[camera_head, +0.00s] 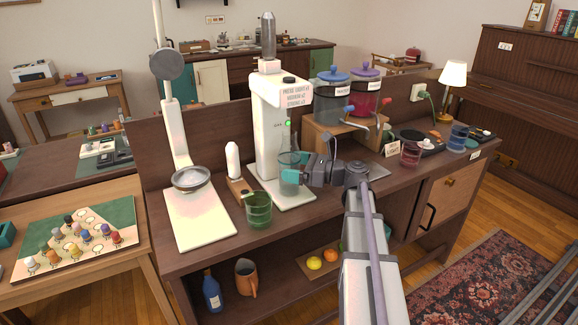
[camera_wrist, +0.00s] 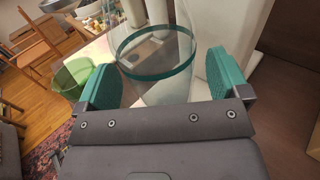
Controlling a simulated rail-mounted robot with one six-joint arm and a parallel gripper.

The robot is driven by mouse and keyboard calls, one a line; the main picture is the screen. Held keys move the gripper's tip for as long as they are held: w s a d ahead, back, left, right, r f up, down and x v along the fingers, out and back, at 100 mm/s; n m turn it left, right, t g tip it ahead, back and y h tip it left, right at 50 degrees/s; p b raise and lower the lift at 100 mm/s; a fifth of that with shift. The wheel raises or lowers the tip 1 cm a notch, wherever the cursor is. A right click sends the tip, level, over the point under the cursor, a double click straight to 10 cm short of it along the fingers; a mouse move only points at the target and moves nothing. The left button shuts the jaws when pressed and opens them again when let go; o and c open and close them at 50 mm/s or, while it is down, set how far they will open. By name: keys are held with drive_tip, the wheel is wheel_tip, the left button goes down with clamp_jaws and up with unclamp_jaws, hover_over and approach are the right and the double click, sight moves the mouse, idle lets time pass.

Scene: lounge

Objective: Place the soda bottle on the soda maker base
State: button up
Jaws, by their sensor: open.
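The soda maker (camera_head: 270,125) is a tall white machine with a green light and a printed label on its head. Its flat white base (camera_head: 294,201) lies on the dark counter. The clear soda bottle (camera_head: 289,187) appears upright at the base, below the machine's head; whether it rests fully on the base is hard to tell. My gripper (camera_head: 292,175) reaches in from the right at the bottle's height. In the wrist view, the bottle (camera_wrist: 155,85) with its teal band is between the teal fingers of my gripper (camera_wrist: 164,80), which are spread apart.
A green glass (camera_head: 258,210) stands at the front left of the base, close to the bottle. A white cylinder on a wooden stand (camera_head: 233,160) is left of it. Two drink dispensers (camera_head: 345,95) and several glasses are to the right. A white scale-like stand (camera_head: 197,215) is at left.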

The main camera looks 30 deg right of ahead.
drive_tip(key=v, duration=1)
drive_tip(key=shift+d, duration=0.15)
drive_tip(key=shift+s, duration=0.1)
